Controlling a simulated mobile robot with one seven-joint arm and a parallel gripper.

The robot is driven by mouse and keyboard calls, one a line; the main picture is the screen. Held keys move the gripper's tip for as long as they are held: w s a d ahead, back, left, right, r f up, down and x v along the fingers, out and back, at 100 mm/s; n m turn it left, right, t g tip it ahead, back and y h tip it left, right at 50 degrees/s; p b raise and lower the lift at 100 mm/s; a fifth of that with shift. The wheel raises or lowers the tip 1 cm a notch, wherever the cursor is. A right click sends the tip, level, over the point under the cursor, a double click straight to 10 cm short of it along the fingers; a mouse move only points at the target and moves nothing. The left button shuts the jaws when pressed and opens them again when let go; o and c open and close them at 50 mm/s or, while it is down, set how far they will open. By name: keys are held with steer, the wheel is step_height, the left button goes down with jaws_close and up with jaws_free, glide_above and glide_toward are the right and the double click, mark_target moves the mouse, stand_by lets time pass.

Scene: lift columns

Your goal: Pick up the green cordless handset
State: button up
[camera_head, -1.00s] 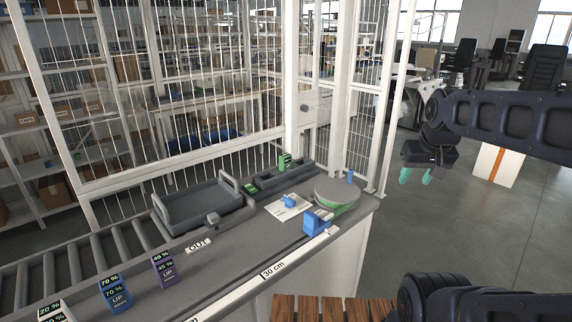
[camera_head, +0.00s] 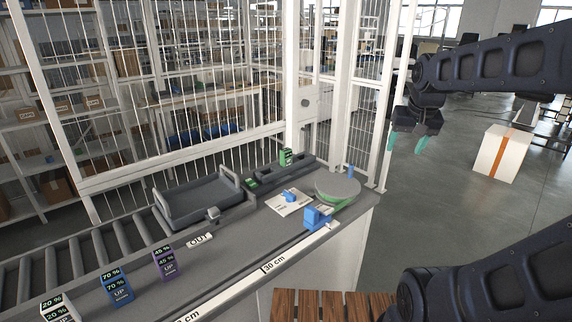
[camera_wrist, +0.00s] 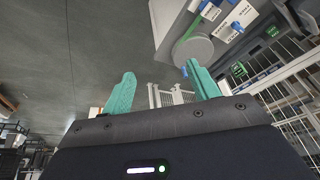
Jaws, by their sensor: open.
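A small upright green item with dark markings (camera_head: 286,157), which looks like the green handset, stands in a dark tray at the back of the grey counter. A lower green piece (camera_head: 252,182) sits at the left end of that tray. I cannot tell for sure which is the cordless handset. My gripper (camera_head: 406,143) has teal fingers, spread apart and empty, in the air right of the counter, well away from both green items. In the wrist view my gripper (camera_wrist: 160,72) has nothing between its fingers; a green item (camera_wrist: 239,68) shows beyond the right finger.
A round grey disc with a green edge (camera_head: 338,186) and a blue device (camera_head: 317,217) stand at the counter's right end. A white post (camera_head: 387,120) and mesh fence run behind. Purple (camera_head: 164,262) and blue (camera_head: 116,286) labelled blocks stand front left. A grey tray (camera_head: 199,203) lies left.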

steer(key=w+a+r+m+g, duration=0.1)
steer(key=w+a+r, duration=0.15)
steer(key=w, duration=0.65)
steer(key=w+a+r+m, duration=0.1)
steer(key=w+a, duration=0.3)
steer(key=w, duration=0.4)
steer(key=m+g, duration=0.3)
steer(key=m, duration=0.3)
glide_above(286, 155)
steer(key=w, duration=0.3)
steer(key=f, duration=2.2)
steer(key=shift+s+d, duration=0.25)
steer(key=shift+d, duration=0.15)
steer(key=shift+w+a+f, duration=0.1)
steer(key=shift+a+f, duration=0.15)
steer(key=shift+f, duration=0.3)
step_height(286, 155, down, 5)
steer(key=shift+f, duration=0.15)
steer(key=shift+a+f, duration=0.15)
steer(key=shift+f, duration=1.15)
steer(key=shift+a+f, duration=0.1)
steer(key=shift+f, duration=1.15)
steer(key=c, duration=1.2)
